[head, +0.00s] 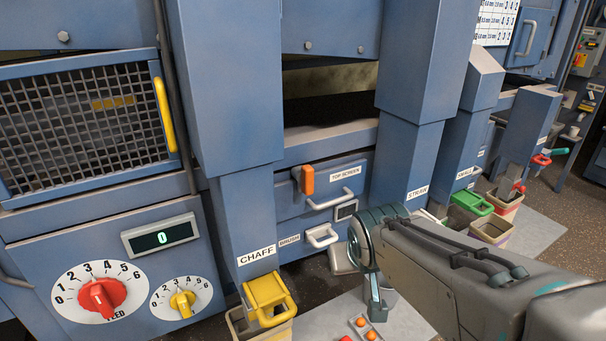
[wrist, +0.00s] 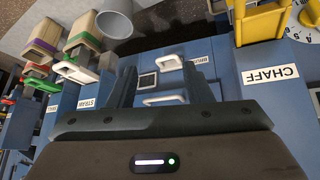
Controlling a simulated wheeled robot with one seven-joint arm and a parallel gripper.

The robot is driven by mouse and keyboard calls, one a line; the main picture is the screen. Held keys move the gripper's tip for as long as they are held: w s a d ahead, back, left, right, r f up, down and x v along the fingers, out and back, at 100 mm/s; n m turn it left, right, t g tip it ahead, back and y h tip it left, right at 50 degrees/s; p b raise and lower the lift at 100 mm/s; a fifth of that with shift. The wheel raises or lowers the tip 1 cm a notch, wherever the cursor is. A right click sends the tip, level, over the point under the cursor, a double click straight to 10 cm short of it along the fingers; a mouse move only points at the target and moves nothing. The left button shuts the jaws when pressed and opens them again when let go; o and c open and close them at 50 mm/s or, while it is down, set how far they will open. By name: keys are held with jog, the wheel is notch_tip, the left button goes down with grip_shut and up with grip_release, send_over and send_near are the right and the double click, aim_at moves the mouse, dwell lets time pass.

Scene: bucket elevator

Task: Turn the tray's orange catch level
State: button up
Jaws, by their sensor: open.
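The orange catch (head: 306,180) stands upright at the left end of the blue tray front labelled TOP SCREEN (head: 322,188). A pale handle (head: 330,199) is on that front. The catch is not visible in the wrist view, where my gripper's body covers the lower part. My gripper (head: 376,303) is in front of the machine, to the right of and lower than the catch, apart from it. In the wrist view my gripper (wrist: 160,78) has its two fingers spread, with nothing held between them.
The CHAFF spout (head: 255,215) with its yellow clamp (head: 268,292) stands left of the tray, and the STRAW spout (head: 408,160) stands right. Below is the BRUSH drawer handle (head: 320,236). Red and yellow dials (head: 100,298) are at lower left. Open space lies before the tray.

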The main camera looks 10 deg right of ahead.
jog(key=w+d+t+b, duration=0.4)
jog(key=w+t, duration=0.1)
jog(key=w, duration=0.4)
jog(key=n+t+y+b, duration=0.4)
jog(key=t+y+b, duration=0.2)
jog(key=y, duration=0.1)
send_near(310, 181)
jog(key=x, duration=1.1)
jog(key=shift+w, duration=0.2)
jog(key=shift+b, duration=0.3)
jog(key=c, duration=1)
